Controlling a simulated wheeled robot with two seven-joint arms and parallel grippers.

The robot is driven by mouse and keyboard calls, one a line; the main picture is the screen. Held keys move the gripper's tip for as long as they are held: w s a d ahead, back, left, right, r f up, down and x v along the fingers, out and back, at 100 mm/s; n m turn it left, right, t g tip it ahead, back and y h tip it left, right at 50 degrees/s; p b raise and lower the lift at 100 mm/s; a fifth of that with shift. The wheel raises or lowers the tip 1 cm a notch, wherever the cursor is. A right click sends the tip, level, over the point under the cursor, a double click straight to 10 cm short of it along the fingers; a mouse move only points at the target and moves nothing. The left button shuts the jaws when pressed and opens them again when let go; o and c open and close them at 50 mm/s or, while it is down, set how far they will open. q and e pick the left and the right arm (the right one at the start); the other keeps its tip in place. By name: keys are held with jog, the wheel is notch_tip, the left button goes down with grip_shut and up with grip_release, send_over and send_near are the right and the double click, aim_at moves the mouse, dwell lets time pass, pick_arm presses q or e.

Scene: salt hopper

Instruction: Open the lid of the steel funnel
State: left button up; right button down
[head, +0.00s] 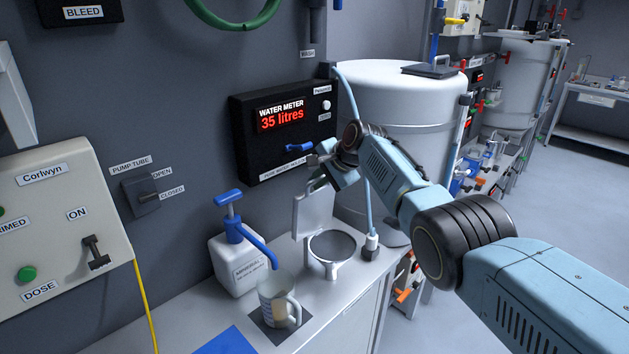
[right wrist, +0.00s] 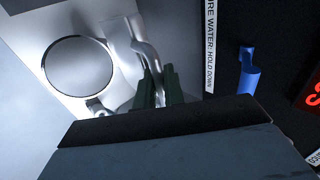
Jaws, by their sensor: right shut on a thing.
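The steel funnel (head: 333,246) stands on the bench top below the water meter. Its round mouth shows open and dark in the head view, and its rim shows at the upper left of the right wrist view (right wrist: 78,65). The funnel's flat lid (head: 312,212) stands raised, close to upright, at the back left of the mouth. My right gripper (head: 318,178) is at the top of the lid and shut on it. Its dark fingertips (right wrist: 157,86) are at the lid's bent metal handle (right wrist: 148,52). The exact grip is partly hidden. My left gripper is out of view.
A white pump bottle (head: 235,263) with a blue spout and a mug (head: 277,300) stand left of the funnel. The black water meter box (head: 283,130), with a blue lever (head: 300,147), is behind the gripper. A large white tank (head: 395,100) stands behind my right arm.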

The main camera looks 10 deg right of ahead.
jog(key=shift+w+a+g, duration=0.25)
jog(key=shift+w+g, duration=0.05)
jog(key=shift+w, duration=0.1)
dwell(0.5)
jog(key=c, duration=1.6)
grip_release()
jog(key=shift+f, duration=0.1)
